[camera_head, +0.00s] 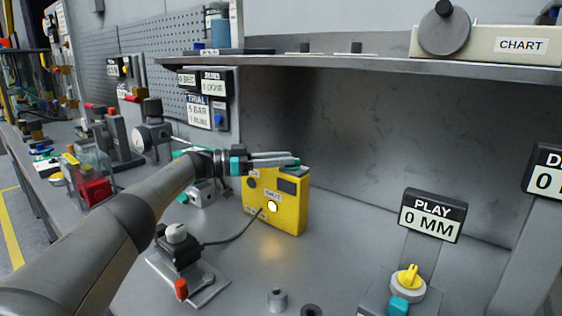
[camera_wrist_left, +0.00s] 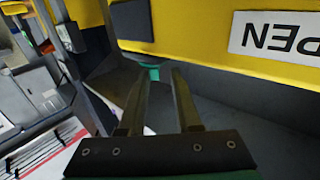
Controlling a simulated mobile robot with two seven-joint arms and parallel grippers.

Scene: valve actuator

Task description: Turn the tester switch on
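The tester appears to be the yellow box (camera_head: 262,211) standing on the bench in the head view. It has a white label, a bright round spot and a dark window on its front. My left gripper (camera_head: 285,160) reaches across its top edge from the left. In the left wrist view, the two fingers (camera_wrist_left: 162,75) are apart, with a gap between their tips. The yellow surface (camera_wrist_left: 210,35) is close ahead, with an upside-down label ending in "PEN". A small teal part (camera_wrist_left: 150,68) shows at the left fingertip; I cannot tell whether it touches. My right gripper is out of view.
A dark device with a red-tipped lever (camera_head: 181,289) stands left of the yellow box, with a cable between them. A yellow knob (camera_head: 408,277) is at the right, below the "PLAY 0 MM" display (camera_head: 432,215). A shelf (camera_head: 370,65) runs above.

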